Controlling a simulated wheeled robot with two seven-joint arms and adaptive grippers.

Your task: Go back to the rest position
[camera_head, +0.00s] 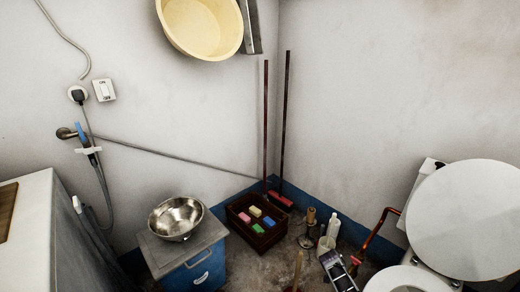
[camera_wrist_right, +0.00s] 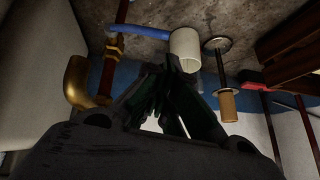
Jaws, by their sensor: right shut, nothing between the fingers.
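My right gripper (camera_head: 331,258) shows low in the head view, right of centre, pointing toward the corner floor. In the right wrist view its dark fingers (camera_wrist_right: 170,68) come together at the tips, with nothing visible between them. A white cup-like holder (camera_wrist_right: 186,48) appears just past the fingertips in that view. I cannot tell whether they touch. In the head view the holder (camera_head: 326,244) is partly hidden beside the gripper. My left gripper is not in view.
A copper pipe (camera_head: 378,232) and white toilet (camera_head: 465,215) stand right. A wooden-handled plunger (camera_head: 308,228) and white bottle (camera_head: 334,225) are nearby. Left are a crate (camera_head: 240,204) with coloured blocks and a steel bowl (camera_head: 176,218) on a blue cabinet (camera_head: 195,274).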

